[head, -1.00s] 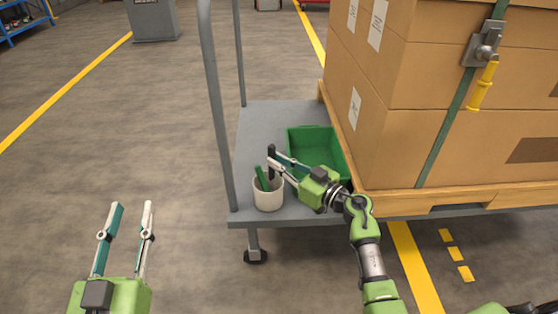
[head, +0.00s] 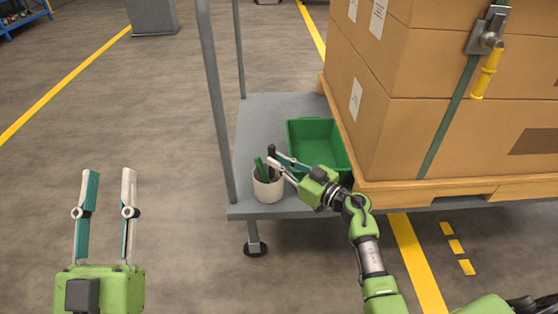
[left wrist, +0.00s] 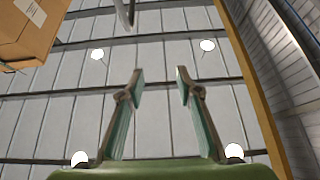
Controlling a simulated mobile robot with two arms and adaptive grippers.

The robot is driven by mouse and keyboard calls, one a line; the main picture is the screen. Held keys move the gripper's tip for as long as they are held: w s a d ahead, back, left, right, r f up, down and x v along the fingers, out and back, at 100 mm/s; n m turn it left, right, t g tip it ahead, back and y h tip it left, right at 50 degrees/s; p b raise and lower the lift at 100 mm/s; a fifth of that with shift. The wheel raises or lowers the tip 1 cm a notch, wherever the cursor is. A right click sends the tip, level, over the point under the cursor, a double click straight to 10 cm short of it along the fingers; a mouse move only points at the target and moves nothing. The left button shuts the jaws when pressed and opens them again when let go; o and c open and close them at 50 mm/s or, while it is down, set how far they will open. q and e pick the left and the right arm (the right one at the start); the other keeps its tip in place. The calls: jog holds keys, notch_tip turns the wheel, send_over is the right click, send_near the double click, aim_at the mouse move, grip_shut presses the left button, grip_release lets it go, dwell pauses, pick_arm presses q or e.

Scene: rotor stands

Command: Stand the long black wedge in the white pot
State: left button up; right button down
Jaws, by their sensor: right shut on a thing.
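The white pot (head: 267,190) stands upright on the grey cart deck near its front left corner. A green piece (head: 261,169) leans in it and sticks out over the rim. The long black wedge (head: 272,151) is upright with its lower part inside the pot; its bottom end is hidden. My right gripper (head: 272,162) reaches in from the right and is shut on the wedge just above the rim. My left gripper (head: 109,174) is open and empty over the floor at the left; its parted fingers also show in the left wrist view (left wrist: 160,78).
A green bin (head: 318,148) sits on the cart deck (head: 258,122) behind the right gripper. A grey cart post (head: 215,110) rises just left of the pot. Strapped cardboard boxes (head: 430,120) on a pallet fill the right. The floor at the left is clear.

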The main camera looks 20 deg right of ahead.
jog(key=shift+f+b, duration=0.3)
jog(key=shift+f, duration=0.4)
pick_arm(q)
jog(key=s+r+t+h, duration=0.1)
jog(key=s+r+t, duration=0.2)
jog(key=s+r, duration=0.1)
jog(key=shift+a+r, duration=0.25)
jog(key=shift+r, duration=0.05)
pick_arm(e)
jog(key=shift+f, duration=0.5)
pick_arm(q)
jog(key=shift+s, duration=0.1)
pick_arm(e)
jog(key=c, duration=2)
grip_release()
jog(key=shift+o, duration=0.2)
jog(key=shift+s, duration=0.1)
jog(key=v, duration=1.2)
